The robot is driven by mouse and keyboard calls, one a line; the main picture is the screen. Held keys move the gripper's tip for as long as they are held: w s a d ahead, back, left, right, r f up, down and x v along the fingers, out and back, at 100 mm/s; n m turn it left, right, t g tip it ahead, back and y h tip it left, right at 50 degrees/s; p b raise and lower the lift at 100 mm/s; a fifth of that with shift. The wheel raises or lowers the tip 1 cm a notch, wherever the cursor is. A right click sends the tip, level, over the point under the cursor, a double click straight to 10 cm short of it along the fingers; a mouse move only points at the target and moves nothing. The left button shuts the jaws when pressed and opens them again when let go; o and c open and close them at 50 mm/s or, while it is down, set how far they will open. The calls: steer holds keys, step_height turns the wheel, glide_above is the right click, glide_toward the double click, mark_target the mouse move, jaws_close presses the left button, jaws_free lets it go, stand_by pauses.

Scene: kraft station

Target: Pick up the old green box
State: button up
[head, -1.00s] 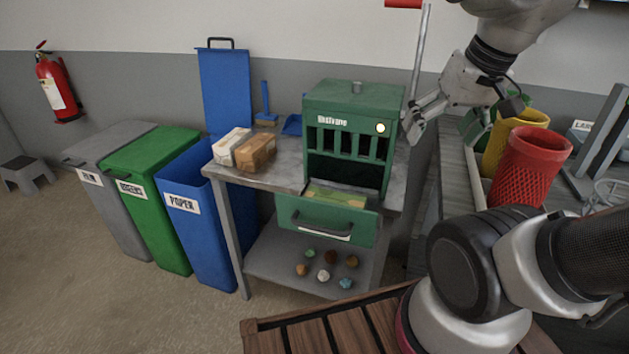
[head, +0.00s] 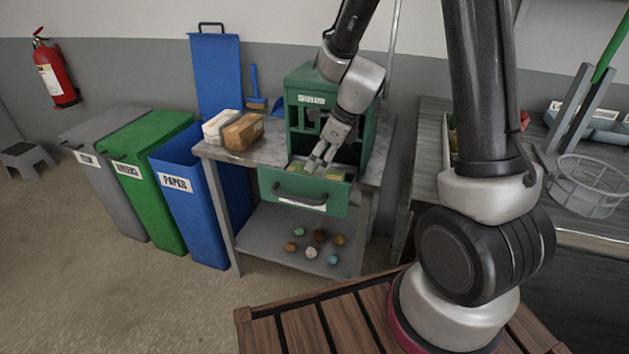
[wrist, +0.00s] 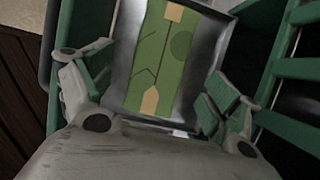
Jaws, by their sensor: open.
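A flat green box with tan patches and thin dark lines (wrist: 160,58) lies in the metal-lined open drawer of a green cabinet (head: 378,145). In the head view the green box (head: 306,176) is partly hidden by my fingers. My gripper (head: 319,163) is over the open drawer with its fingers pointing down at the box. In the wrist view my gripper (wrist: 148,92) is open, one finger to each side of the box's near end. Nothing is between the fingers' pads in their grip. I cannot tell the exact height of the fingertips above the box.
The drawer front with its handle (head: 300,192) sticks out toward me. A white package (head: 218,124) and a brown package (head: 243,132) lie left of the cabinet. Several small balls sit on the lower shelf (head: 270,240). A wire basket (head: 586,190) stands at right.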

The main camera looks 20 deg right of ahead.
mark_target(313, 173)
steer(key=x, duration=0.5)
steer(key=shift+w+a+f, duration=0.1)
steer(key=shift+w+f, duration=0.05)
steer(key=shift+f, duration=0.2)
steer(key=shift+c, duration=0.4)
steer(key=c, duration=1.1)
steer(key=shift+c, duration=0.2)
